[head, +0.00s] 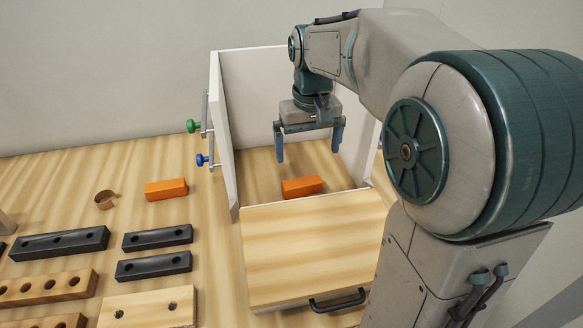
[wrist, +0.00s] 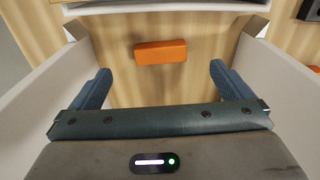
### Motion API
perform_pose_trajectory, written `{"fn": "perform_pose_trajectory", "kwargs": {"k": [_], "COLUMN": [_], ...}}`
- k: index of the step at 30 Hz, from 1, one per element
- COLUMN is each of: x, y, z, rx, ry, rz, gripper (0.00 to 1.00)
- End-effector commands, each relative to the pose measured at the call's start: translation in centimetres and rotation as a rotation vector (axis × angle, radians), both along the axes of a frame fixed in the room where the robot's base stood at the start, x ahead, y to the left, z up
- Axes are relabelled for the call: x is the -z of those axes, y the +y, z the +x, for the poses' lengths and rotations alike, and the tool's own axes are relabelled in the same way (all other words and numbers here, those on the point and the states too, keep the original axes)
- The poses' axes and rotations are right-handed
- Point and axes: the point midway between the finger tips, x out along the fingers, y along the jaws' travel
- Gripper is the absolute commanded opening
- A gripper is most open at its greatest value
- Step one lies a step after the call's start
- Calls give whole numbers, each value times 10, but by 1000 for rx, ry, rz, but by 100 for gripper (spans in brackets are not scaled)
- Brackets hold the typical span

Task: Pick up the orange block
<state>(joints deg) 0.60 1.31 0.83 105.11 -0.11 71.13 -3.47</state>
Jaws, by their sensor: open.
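One orange block (head: 302,187) lies on the wooden surface inside the white-walled box, near its front side. It also shows in the wrist view (wrist: 160,52), lying crosswise at the upper middle, ahead of the fingers. A second orange block (head: 166,189) lies on the table outside the box, to the left. My gripper (head: 309,150) is open and empty above the inside of the box, with its blue fingers pointing down. In the wrist view the fingers (wrist: 160,88) are spread wider than the block, and the block is apart from them.
White panels (head: 226,130) stand around my gripper. A green clamp (head: 194,126) and a blue clamp (head: 203,160) sit on the left panel. A wooden board with a black handle (head: 338,300) is in front. Dark drilled bars (head: 60,242) and a tape roll (head: 105,199) lie left.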

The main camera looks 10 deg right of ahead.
Motion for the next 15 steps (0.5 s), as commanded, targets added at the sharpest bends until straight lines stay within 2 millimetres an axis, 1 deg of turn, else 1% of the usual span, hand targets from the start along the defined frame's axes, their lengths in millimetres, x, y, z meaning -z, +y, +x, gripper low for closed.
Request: {"fn": "perform_pose_trajectory", "kwargs": {"k": [1, 3, 8, 11, 15], "x": [4, 5, 9, 22, 51], "y": [-1, -2, -3, -3, -4], "z": [12, 23, 35, 35, 34], "rx": [-3, -8, -11, -11, -10], "ry": [13, 26, 43, 47, 49], "rz": [0, 1, 1, 1, 1], "gripper": [100, 100, 100, 100, 100]}}
